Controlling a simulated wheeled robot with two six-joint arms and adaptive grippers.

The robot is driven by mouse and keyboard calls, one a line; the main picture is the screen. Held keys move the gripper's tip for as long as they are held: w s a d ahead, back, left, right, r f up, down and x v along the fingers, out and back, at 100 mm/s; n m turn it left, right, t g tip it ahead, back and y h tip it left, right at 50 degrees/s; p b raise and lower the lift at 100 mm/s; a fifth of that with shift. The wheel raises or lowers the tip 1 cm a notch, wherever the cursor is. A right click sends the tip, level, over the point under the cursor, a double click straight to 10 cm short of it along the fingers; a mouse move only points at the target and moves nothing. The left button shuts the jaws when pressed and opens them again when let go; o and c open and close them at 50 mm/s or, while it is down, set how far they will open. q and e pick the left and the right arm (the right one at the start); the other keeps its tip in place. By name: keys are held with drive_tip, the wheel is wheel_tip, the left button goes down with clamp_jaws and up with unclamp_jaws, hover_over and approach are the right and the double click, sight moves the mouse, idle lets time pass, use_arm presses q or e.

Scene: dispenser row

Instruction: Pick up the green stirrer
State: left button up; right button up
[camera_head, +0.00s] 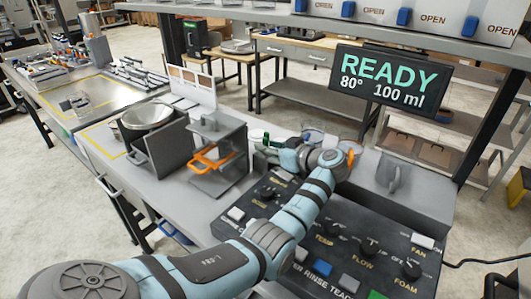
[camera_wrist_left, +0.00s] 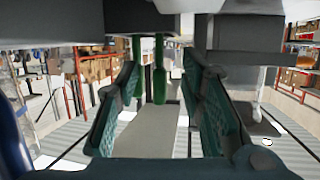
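My left gripper (camera_head: 277,146) reaches over the counter behind the black control panel, beside small clear cups. A small green piece (camera_head: 266,137), likely the green stirrer, shows right at its fingertips. In the left wrist view my left gripper (camera_wrist_left: 158,88) is open, with its teal-padded fingers well apart. The green stirrer (camera_wrist_left: 160,72) shows there as an upright green bar between the fingers, with a gap on both sides. A second green upright bar (camera_wrist_left: 137,60) stands left of it; I cannot tell whether it is a separate stirrer. My right gripper is out of view.
A grey box with an orange handle (camera_head: 210,158) stands left of the gripper. The READY display (camera_head: 388,80) hangs at the back right. Clear cups (camera_head: 313,134) stand close behind my wrist. The control panel (camera_head: 335,250) lies in front.

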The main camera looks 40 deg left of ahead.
use_arm(q)
drive_tip(key=shift+d, duration=0.1)
clamp_jaws()
drive_tip(key=shift+r, duration=0.1)
